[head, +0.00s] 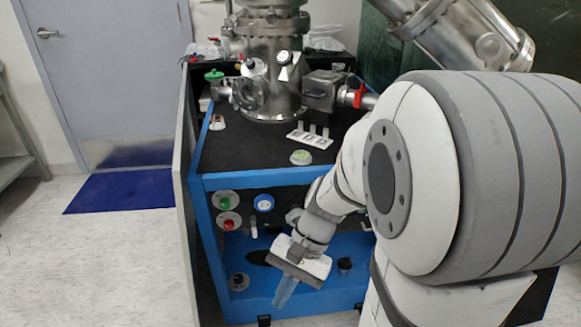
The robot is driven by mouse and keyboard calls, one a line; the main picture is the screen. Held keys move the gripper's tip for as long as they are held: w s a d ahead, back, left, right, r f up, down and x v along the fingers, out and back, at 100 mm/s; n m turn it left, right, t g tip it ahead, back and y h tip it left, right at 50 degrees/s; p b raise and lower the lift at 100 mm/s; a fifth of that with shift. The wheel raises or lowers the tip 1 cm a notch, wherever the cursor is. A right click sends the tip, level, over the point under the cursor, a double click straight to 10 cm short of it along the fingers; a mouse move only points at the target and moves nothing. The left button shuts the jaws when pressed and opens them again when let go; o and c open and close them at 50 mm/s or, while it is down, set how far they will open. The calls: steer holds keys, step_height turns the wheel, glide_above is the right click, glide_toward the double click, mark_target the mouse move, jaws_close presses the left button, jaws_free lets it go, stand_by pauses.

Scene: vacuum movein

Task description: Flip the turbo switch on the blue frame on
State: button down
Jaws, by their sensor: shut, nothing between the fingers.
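The blue frame (207,243) stands in the middle of the head view, with a control panel on its front. The panel carries a green button (226,201), a red button (228,224), a round blue-rimmed dial (263,203), a small pale lever (253,230) and a dark knob (238,281). The labels are too small to read, so I cannot tell which control is the turbo switch. My gripper (283,299) is shut and empty, pointing down in front of the panel's lower part, right of the dark knob. My arm hides the panel's right part.
A metal vacuum chamber (268,70) stands on the frame's black top (240,150). A row of small white switches (310,138) lies there too. A grey side panel (184,180) edges the frame's left. The floor left of it is clear, with a blue mat (120,192) by the door.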

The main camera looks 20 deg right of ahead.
steer(key=w+d+f+m+t+y+b, duration=0.35)
steer(key=w+d+m+t+y, duration=0.6)
steer(key=m, duration=0.75)
steer(key=d+f+m+t+h, duration=0.3)
steer(key=d+m+t+h, duration=0.2)
steer(key=d+m, duration=0.1)
steer(key=d+f+m+t+h+b, duration=0.1)
steer(key=d+f+m+t+h, duration=0.3)
steer(key=d, duration=0.5)
steer(key=d+f+m+t+h, duration=0.3)
steer(key=d+m+t+h, duration=0.2)
steer(key=d+m, duration=0.3)
steer(key=shift+w+f+m+t+h, duration=0.3)
steer(key=shift+w+t+h, duration=0.05)
steer(key=shift+h, duration=0.2)
steer(key=b+x, duration=0.2)
steer(key=x, duration=0.8)
steer(key=shift+b, duration=0.35)
steer(key=shift+d+r, duration=0.1)
